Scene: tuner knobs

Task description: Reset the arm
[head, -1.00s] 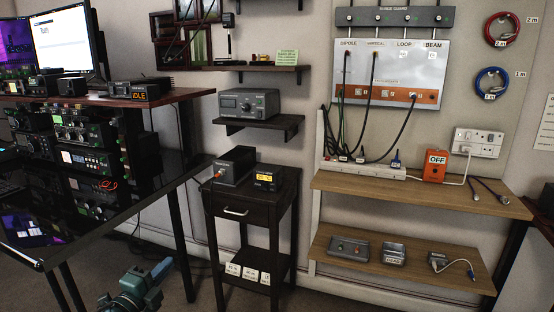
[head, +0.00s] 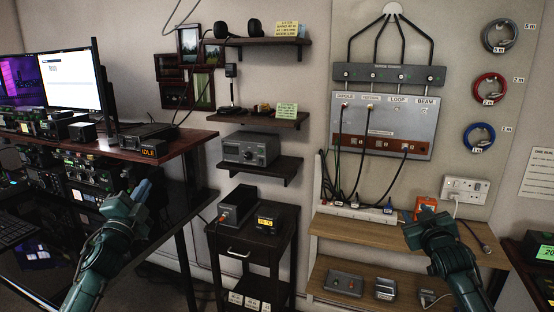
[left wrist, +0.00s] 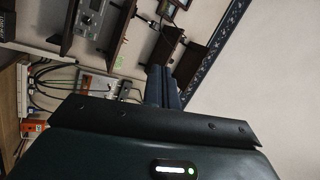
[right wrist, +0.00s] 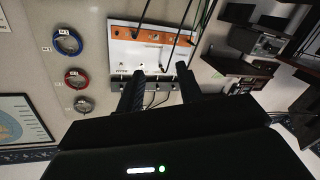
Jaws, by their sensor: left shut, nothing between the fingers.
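My left arm rises at the left of the head view, and its gripper (head: 140,192) is in front of the desk's right end. In the left wrist view its two dark fingers (left wrist: 162,86) are together with nothing between them. My right arm rises at the right of the head view, and its gripper (head: 428,214) is in front of the upper wooden shelf, hiding part of the orange switch box. In the right wrist view its fingers (right wrist: 160,92) are apart and empty. The grey tuner with knobs (head: 248,150) sits on a dark wall shelf between the arms, apart from both.
The antenna panel (head: 384,126) with black cables hangs above the wooden shelves. A dark stand (head: 232,254) holds a black power box (head: 238,207) and a small meter (head: 268,215). The desk (head: 165,152) carries radios and a monitor (head: 75,80). Cable coils hang at the right.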

